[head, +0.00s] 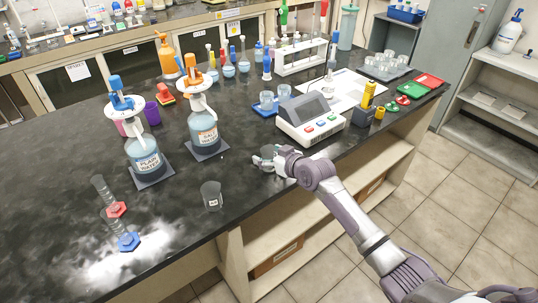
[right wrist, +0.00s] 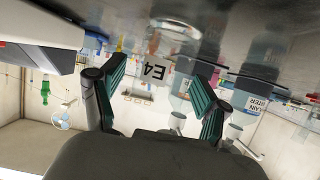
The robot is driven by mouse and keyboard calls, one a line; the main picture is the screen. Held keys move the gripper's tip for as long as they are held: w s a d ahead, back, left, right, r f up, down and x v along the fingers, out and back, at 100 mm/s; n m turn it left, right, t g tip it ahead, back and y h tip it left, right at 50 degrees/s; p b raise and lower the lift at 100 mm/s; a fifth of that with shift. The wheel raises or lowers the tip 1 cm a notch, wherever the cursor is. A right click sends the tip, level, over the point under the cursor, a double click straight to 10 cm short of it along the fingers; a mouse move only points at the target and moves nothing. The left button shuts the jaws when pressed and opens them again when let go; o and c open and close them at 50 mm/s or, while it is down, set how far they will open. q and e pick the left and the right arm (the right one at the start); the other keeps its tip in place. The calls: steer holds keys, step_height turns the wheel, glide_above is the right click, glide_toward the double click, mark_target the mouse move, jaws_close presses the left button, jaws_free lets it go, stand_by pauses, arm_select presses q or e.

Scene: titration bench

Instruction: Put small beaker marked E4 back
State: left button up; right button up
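The small clear beaker marked E4 shows in the right wrist view (right wrist: 153,72), where the picture is upside down and the label is readable. Its glass is faint, so its exact outline is hard to tell. In the head view the beaker (head: 267,151) stands near the bench's front edge, left of the grey instrument. My right gripper (head: 266,161) is low at this beaker. In the right wrist view its two fingers (right wrist: 156,72) are apart, one each side of the label, with gaps showing; it looks open. My left gripper is not in view.
Another small labelled beaker (head: 211,196) stands to the left on the dark bench (head: 180,235). The grey instrument (head: 310,120) is close on the right. Two wash bottles (head: 146,155) (head: 203,130) stand behind left.

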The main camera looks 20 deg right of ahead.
steer(key=shift+r, duration=0.1)
steer(key=shift+s+r, duration=0.1)
steer(key=shift+s, duration=0.05)
step_height(320, 180, up, 4)
steer(key=r, duration=0.1)
glide_above(279, 197)
steer(key=d, duration=0.4)
steer(key=shift+f, duration=0.25)
